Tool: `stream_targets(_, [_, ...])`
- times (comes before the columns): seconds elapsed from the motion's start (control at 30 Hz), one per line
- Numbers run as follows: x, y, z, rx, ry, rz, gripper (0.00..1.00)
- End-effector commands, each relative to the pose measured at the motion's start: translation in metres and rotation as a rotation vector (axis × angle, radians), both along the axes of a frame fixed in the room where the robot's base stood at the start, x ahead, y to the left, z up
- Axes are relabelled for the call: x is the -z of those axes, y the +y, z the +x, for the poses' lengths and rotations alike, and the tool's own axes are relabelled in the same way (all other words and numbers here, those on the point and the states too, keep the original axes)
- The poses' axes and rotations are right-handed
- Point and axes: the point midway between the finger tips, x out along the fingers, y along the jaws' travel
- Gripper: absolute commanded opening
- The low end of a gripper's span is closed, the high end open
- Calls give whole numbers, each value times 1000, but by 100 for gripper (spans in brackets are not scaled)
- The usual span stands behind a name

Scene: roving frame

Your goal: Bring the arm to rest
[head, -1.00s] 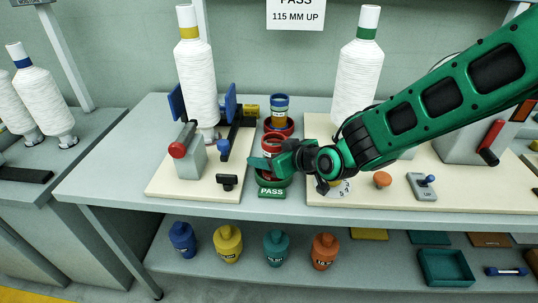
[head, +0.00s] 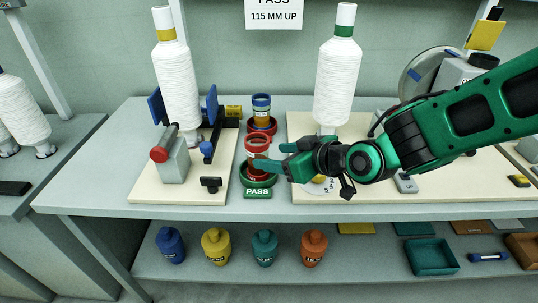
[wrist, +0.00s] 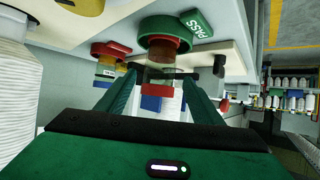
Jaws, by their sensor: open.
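My green arm reaches in from the right in the head view. My gripper (head: 268,157) is open, its fingers pointing left at the red-rimmed cup (head: 258,145) that stands in the green PASS tray (head: 258,193). In the wrist view my gripper (wrist: 155,82) shows two green fingers spread apart, with the cup (wrist: 163,60) beyond or between them. I cannot tell whether a finger touches the cup. The green tray also shows in the wrist view (wrist: 160,25).
A blue-rimmed cup (head: 261,104) stands behind in a red tray (head: 262,126). White yarn cones stand left (head: 177,85) and right (head: 334,80). A grey block with a red knob (head: 173,160) is on the left board. Several coloured weights and a teal tray (head: 432,256) are on the lower shelf.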

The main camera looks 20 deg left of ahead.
Motion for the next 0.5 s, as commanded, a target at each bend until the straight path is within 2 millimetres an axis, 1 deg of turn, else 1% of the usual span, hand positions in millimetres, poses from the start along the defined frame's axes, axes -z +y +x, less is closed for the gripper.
stream_targets(0.17, [-4, -7, -4, 0, 0, 0, 60])
stream_targets(0.5, [-5, -7, -5, -1, 0, 0, 60])
